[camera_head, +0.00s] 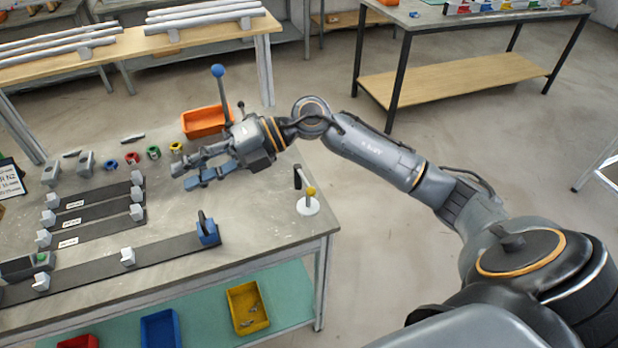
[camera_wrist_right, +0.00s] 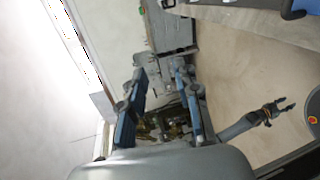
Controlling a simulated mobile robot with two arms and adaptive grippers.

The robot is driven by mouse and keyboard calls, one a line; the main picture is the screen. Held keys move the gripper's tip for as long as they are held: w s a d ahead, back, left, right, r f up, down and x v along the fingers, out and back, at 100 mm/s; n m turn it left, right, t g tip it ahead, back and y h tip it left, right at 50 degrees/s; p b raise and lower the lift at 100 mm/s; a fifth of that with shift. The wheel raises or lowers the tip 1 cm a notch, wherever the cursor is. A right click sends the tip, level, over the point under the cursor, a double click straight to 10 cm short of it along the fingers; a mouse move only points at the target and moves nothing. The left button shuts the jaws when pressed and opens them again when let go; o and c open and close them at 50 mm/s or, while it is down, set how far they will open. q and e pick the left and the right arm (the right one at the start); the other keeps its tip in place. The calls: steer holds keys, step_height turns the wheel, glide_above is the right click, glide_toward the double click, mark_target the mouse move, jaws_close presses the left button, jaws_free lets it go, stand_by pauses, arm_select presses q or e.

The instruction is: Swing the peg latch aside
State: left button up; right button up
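A white round base (camera_head: 308,206) stands near the bench's right edge, with a yellow knob (camera_head: 310,191) and a dark upright lever (camera_head: 297,177) by it. A blue clamp-like block (camera_head: 207,231) with a dark upright handle sits at the right end of the longest dark bar. I cannot tell which of these is the peg latch. My right gripper (camera_head: 182,175) is open and empty above the bench, left of the white base and beyond the blue block. Its parted blue-padded fingers show in the right wrist view (camera_wrist_right: 160,84). My left gripper (camera_wrist_right: 286,104) appears open there.
Several dark bars (camera_head: 95,212) with grey blocks lie on the bench (camera_head: 265,240) at left. An orange bin (camera_head: 205,121), coloured rings and a blue-ball-topped rod (camera_head: 218,72) stand behind the gripper. A yellow bin (camera_head: 247,308) is on the lower shelf.

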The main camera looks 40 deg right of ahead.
steer(key=w+d+f+g+h, duration=0.1)
steer(key=d+f+h, duration=0.4)
steer(key=d, duration=0.4)
steer(key=m+g+h, duration=0.2)
steer(key=h, duration=0.6)
glide_toward(308, 184)
steer(key=f+p, duration=0.1)
steer(key=f, duration=0.1)
steer(key=f+p, duration=0.1)
steer(key=f, duration=0.2)
steer(key=a+f+p, duration=0.1)
steer(key=f, duration=0.2)
steer(key=shift+w+a+f+p, duration=0.1)
steer(key=shift+w+f+p, duration=0.1)
steer(key=shift+p, duration=0.1)
jaws_close()
